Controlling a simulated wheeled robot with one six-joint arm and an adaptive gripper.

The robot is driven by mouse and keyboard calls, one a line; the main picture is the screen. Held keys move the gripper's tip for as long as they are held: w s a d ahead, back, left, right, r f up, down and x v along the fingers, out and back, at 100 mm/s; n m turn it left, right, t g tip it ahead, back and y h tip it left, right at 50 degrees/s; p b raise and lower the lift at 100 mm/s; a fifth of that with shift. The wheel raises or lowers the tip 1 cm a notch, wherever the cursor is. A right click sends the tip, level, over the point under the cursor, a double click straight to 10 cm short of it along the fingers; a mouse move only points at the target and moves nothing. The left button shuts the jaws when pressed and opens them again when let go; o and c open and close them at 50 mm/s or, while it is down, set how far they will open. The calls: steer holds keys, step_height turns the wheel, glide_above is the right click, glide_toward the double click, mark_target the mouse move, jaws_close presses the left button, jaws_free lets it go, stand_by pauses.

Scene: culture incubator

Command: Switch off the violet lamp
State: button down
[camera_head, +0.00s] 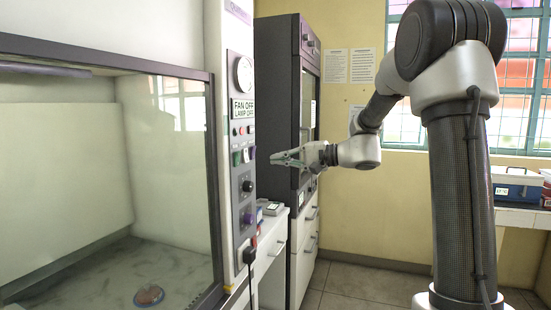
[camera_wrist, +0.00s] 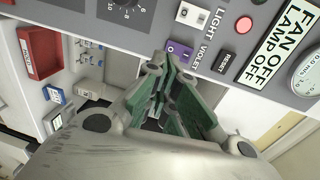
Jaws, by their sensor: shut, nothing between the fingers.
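The control panel (camera_head: 242,135) stands on the cabinet's right-hand post. Its violet rocker switch (camera_wrist: 179,52), marked I and O, lies beside the VIOLET label (camera_wrist: 206,55) in the wrist view. My gripper (camera_head: 274,158) is shut and empty, pointing left at the panel. In the wrist view its fingertips (camera_wrist: 167,72) are just below the violet switch, partly covering its surroundings. Contact cannot be told.
Close by are a RESET button (camera_wrist: 222,61), a red round button (camera_wrist: 243,25) and a black dial (camera_wrist: 127,10). The cabinet's glass front (camera_head: 110,170) is at the left, with a dish (camera_head: 149,295) inside. A dark tall cabinet (camera_head: 279,100) stands behind my gripper.

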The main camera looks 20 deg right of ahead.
steer(key=s+d+f, duration=0.1)
steer(key=s+d, duration=0.4)
steer(key=d, duration=0.2)
steer(key=shift+w+f, duration=0.1)
stand_by(0.4)
